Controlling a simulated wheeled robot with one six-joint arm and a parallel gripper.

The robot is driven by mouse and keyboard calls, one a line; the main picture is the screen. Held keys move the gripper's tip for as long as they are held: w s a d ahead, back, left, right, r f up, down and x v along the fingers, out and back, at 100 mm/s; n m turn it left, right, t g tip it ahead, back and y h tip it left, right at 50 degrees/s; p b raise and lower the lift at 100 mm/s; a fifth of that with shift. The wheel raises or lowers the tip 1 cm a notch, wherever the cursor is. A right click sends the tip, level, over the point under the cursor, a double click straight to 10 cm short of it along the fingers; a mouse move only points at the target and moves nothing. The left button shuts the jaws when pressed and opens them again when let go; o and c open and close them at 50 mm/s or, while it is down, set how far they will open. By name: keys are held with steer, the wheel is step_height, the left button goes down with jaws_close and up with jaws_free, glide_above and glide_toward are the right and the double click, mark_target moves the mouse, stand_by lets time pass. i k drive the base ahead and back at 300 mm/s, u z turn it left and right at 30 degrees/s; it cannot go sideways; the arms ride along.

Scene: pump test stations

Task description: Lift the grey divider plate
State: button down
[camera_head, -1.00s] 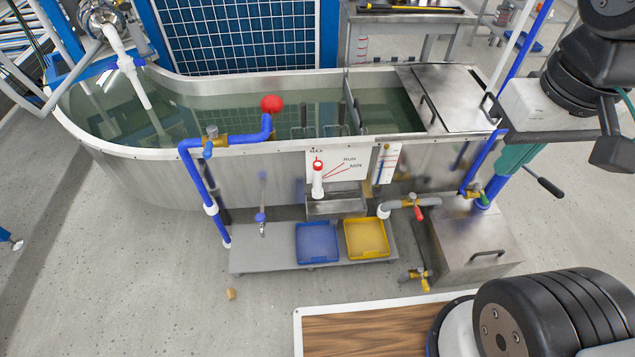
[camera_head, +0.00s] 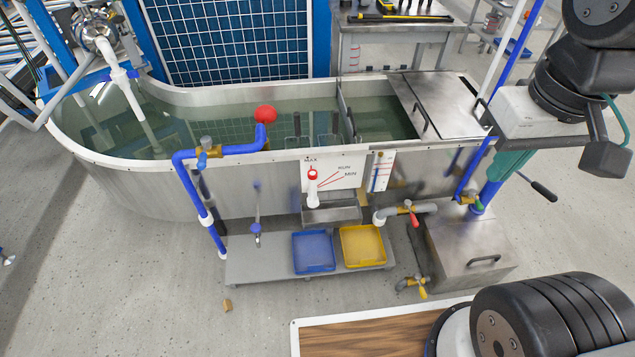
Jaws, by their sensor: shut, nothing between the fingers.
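The grey divider plate (camera_head: 345,108) stands upright across the water in the long steel tank (camera_head: 255,184), seen nearly edge-on. Its lower part is under water and hard to make out. My gripper (camera_head: 492,116) is at the right, in front of the tank's right end in the picture. It is well to the right of the plate and apart from it. It is shut and empty. Its fingertips are small and hard to make out.
Metal covers (camera_head: 450,103) with handles close the tank's right end. A blue pipe (camera_head: 230,150) with a red knob (camera_head: 265,114) rises over the front rim. A blue tray (camera_head: 313,252) and a yellow tray (camera_head: 363,246) sit on a low shelf. Grey floor is open at left.

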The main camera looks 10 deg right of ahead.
mark_target(345, 127)
steer(key=z, duration=0.25)
steer(key=k, duration=0.35)
steer(key=u, duration=0.85)
steer(key=i, duration=1.4)
steer(key=z, duration=0.55)
